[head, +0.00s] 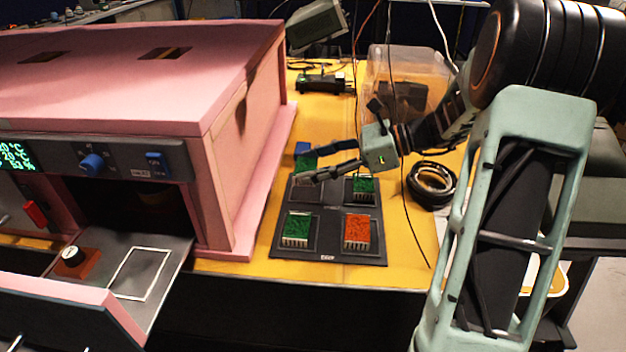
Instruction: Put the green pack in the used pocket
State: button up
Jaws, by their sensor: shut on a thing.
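My gripper (312,165) reaches in from the right over the back left of a dark tray (325,222). Its fingers are shut on a green pack (305,162), which they partly cover. I cannot tell whether this pack touches the tray. Another green pack (297,228) sits in the front left pocket, and a third green pack (363,188) in the back right pocket. An orange pack (357,230) sits in the front right pocket. The tray's small front label is too small to read, so I cannot tell which pocket is the used one.
A pink foam enclosure (235,150) stands left of the tray, its front opening dark inside. A black ring (432,182) and a clear box (408,70) stand to the right and behind. Thin cables hang nearby.

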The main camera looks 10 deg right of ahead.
aim_at(314, 190)
jog(key=shift+w+d+f, duration=0.15)
jog(key=shift+w+f, duration=0.45)
jog(key=shift+f, duration=0.15)
jog(key=shift+w+f+b, duration=0.1)
jog(key=shift+f+b, duration=0.2)
jog(key=shift+f, duration=1.3)
jog(key=shift+f, duration=0.1)
jog(key=o, duration=1.2)
jog(key=shift+c, duration=0.2)
jog(key=shift+d+r, duration=0.2)
jog(key=p+v, duration=0.1)
jog(key=v, duration=1)
jog(key=shift+d+r, duration=0.15)
jog(key=shift+d, duration=0.2)
